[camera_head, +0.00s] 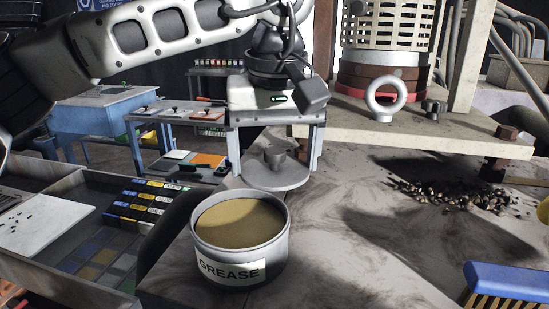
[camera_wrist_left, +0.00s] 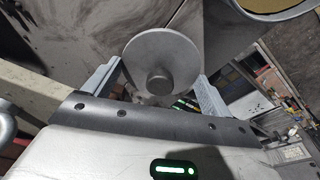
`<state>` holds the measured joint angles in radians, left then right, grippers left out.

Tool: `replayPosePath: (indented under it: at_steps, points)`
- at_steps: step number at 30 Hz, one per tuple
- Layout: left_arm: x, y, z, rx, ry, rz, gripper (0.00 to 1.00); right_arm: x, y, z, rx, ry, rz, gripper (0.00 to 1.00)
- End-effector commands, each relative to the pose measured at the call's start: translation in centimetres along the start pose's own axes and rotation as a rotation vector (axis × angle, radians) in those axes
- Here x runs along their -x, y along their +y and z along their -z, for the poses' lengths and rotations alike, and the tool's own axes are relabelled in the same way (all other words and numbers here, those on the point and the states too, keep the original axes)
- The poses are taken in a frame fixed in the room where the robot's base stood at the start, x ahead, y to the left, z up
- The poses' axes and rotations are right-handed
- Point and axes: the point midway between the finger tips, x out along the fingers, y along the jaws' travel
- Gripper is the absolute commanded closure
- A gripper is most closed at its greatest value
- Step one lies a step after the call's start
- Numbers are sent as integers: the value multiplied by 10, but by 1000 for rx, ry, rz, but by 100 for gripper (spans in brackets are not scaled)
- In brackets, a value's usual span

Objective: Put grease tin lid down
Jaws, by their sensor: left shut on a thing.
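The grease tin (camera_head: 240,270) stands open on the worktop at the front, labelled GREASE and filled with brown grease. Its rim also shows at the top right of the left wrist view (camera_wrist_left: 272,16). The grey round grease tin lid (camera_head: 277,179), with a knob on top, is behind the tin and slightly right of it. In the left wrist view the lid (camera_wrist_left: 146,52) lies between the fingers. I cannot tell whether the lid touches the worktop. My right gripper is not in view.
A blue brush (camera_head: 508,279) lies at the front right. Dark gravel (camera_head: 455,194) is heaped on the worktop at right. Behind stands a machine base with an eye bolt (camera_head: 384,98) and bolts. An open drawer (camera_head: 75,262) is at left. Worktop right of the tin is clear.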

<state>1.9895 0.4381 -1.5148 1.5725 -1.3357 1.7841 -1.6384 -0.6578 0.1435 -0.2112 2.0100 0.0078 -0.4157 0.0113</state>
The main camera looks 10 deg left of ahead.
Motion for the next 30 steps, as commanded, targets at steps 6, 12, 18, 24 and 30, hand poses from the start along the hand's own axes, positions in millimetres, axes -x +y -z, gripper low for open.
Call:
replayPosePath:
  at_steps: [6,12,18,24,30]
  points:
    - [-11,0,-2,3,1,-2,37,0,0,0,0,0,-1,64]
    - [-14,0,-2,2,0,-1,37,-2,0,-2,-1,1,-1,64]
    - [-14,0,-3,2,0,-1,0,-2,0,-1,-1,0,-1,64]
    - [-10,0,-2,3,1,-1,0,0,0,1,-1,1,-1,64]
    - [18,0,-2,1,3,-3,0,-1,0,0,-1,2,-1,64]
